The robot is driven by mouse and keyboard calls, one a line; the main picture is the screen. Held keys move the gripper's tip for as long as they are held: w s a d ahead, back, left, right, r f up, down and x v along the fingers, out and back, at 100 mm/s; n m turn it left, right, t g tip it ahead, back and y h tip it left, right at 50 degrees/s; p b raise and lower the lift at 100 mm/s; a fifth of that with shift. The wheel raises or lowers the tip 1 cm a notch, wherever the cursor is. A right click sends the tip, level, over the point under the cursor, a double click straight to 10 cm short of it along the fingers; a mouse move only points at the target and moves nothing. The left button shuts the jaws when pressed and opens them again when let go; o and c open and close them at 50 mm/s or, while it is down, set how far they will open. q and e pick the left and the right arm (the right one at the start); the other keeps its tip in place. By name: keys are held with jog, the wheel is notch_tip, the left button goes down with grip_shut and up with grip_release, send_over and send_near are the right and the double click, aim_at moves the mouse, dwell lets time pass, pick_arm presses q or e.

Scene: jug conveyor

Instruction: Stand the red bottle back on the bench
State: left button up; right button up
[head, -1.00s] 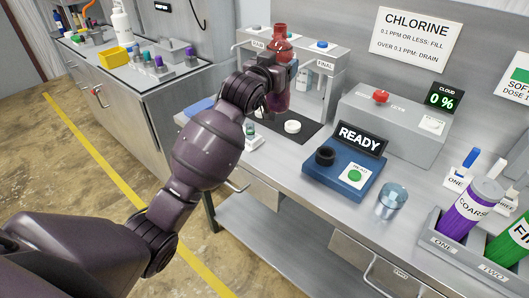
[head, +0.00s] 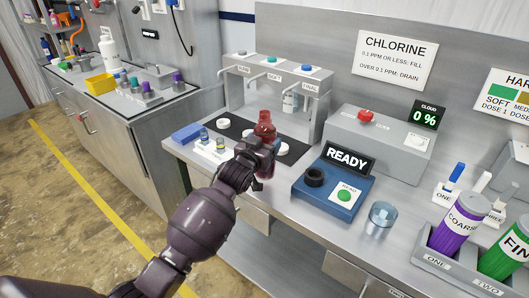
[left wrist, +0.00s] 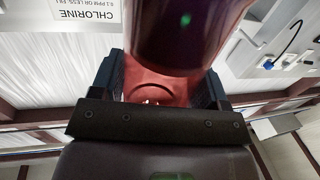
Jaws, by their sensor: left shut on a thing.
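The red bottle (head: 265,128) is upright in the head view, in front of the tap stand on the bench (head: 235,185). My left gripper (head: 262,158) is shut on it, and the gripper and wrist hide much of its lower part. In the left wrist view the bottle (left wrist: 172,75) fills the space between the two dark fingers. I cannot tell whether its base touches the bench. My right gripper is not in view.
Right of the bottle stands the blue READY unit (head: 330,190), with a clear glass beaker (head: 381,218) beyond it. The tap stand (head: 275,90) and its black mat (head: 235,130) lie behind. A white vial rack (head: 212,150) is to the left.

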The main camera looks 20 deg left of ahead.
pick_arm(q)
jog(key=shift+f, duration=1.9)
jog(key=o, duration=1.2)
jog(key=shift+s+r, duration=0.1)
jog(key=shift+s, duration=0.05)
jog(key=s+a, duration=0.2)
jog(key=s, duration=1)
jog(key=s+a+f+g+y, duration=0.1)
jog(key=s+a+f+g, duration=0.1)
jog(key=s+f, duration=0.7)
jog(key=s+a+f+g+y, duration=0.2)
jog(key=s+f, duration=0.8)
jog(key=s, duration=0.6)
jog(key=shift+a+n+g, duration=0.4)
jog(key=shift+a+g, duration=0.35)
jog(key=shift+g, duration=0.25)
jog(key=shift+w+f, duration=0.1)
